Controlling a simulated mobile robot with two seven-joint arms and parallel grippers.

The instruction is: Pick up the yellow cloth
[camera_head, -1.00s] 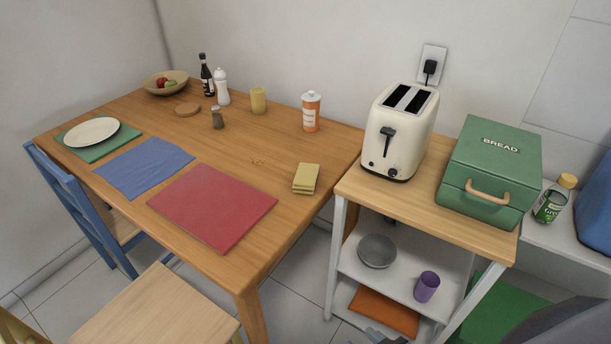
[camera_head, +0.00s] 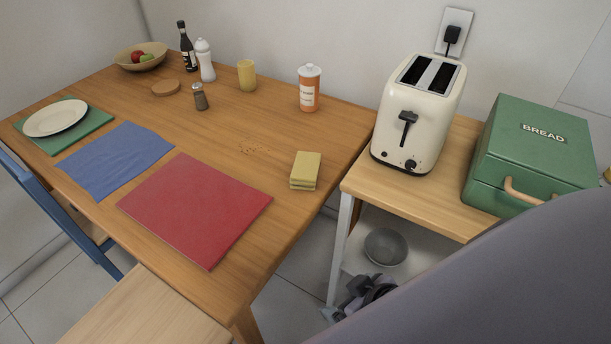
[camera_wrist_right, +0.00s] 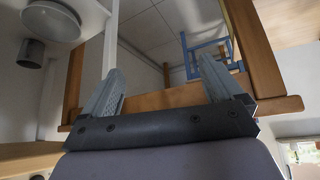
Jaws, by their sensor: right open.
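The yellow cloth (camera_head: 305,170) lies folded in a small stack on the wooden table (camera_head: 215,120), near its right edge and right of the red mat. My right gripper (camera_head: 350,302) is low at the bottom of the head view, below and to the right of the cloth, apart from it and beside the shelf unit. In the right wrist view my right gripper (camera_wrist_right: 162,78) has its two fingers wide apart with nothing between them. The cloth cannot be made out in that view. My left gripper is not in view.
A red mat (camera_head: 195,208) lies left of the cloth and an orange-labelled canister (camera_head: 309,88) stands behind it. The shelf unit (camera_head: 405,198) carries a toaster (camera_head: 418,115) and a green bread box (camera_head: 530,155). A gap separates table and unit. My arm hides the lower right.

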